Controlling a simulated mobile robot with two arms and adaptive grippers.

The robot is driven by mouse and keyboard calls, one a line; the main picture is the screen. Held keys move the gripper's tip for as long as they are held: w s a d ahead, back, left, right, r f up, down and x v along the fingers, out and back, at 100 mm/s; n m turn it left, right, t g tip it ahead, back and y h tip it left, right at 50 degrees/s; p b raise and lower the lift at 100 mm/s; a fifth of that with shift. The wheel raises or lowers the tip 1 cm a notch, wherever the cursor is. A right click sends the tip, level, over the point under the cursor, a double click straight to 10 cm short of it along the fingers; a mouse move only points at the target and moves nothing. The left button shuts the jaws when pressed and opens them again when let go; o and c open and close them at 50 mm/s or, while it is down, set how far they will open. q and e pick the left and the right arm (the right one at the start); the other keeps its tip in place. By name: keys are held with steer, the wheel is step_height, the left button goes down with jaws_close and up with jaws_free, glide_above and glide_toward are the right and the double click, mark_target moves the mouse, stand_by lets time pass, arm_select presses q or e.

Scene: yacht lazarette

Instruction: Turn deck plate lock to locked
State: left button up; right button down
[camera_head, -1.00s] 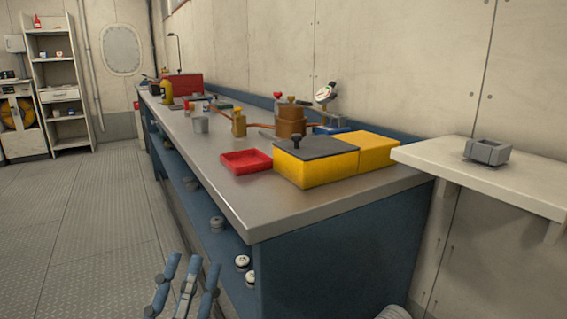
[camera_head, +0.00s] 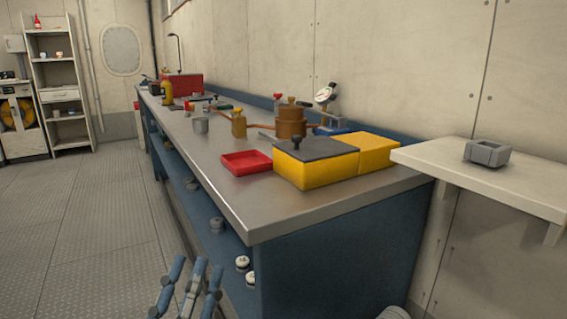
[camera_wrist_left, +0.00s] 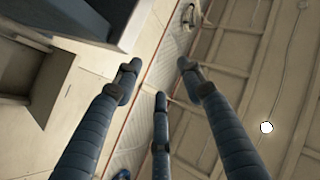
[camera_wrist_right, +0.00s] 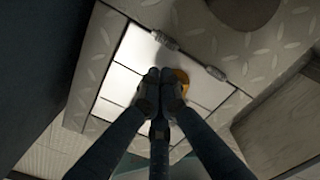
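In the right wrist view, a pale hinged deck plate (camera_wrist_right: 127,83) with dark seam lines is set in diamond-tread flooring. A round yellow part (camera_wrist_right: 181,79), perhaps the lock, shows at the plate, partly hidden behind my right fingers. My right gripper (camera_wrist_right: 161,84) has its fingertips drawn together in front of it; whether they touch it or hold anything is hidden. My left gripper (camera_head: 186,270) is low beside the workbench in the head view. Its fingers are spread and empty in the left wrist view (camera_wrist_left: 158,82). The deck plate and right gripper are outside the head view.
A long workbench (camera_head: 205,165) carries a red tray (camera_head: 246,162), a yellow box (camera_head: 310,172) and several tools. A white shelf (camera_head: 500,185) with a grey block (camera_head: 487,152) is at right. Open tread floor (camera_head: 75,230) lies left of the bench.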

steer(key=shift+s+d+f+p, duration=0.15)
steer(key=shift+s+d+p, duration=0.1)
steer(key=shift+p, duration=0.25)
steer(key=shift+d+p, duration=0.1)
steer(key=shift+p, duration=0.35)
steer(key=shift+f, duration=0.1)
steer(key=shift+w, duration=0.4)
arm_select(q)
steer(key=w+f+g+y, duration=0.1)
steer(key=w+f+g, duration=0.3)
steer(key=f, duration=0.6)
steer(key=shift+w+f+g+y, duration=0.2)
steer(key=shift+w+g+y, duration=0.15)
steer(key=shift+g, duration=0.55)
arm_select(e)
steer(key=shift+r, duration=0.2)
stand_by(0.9)
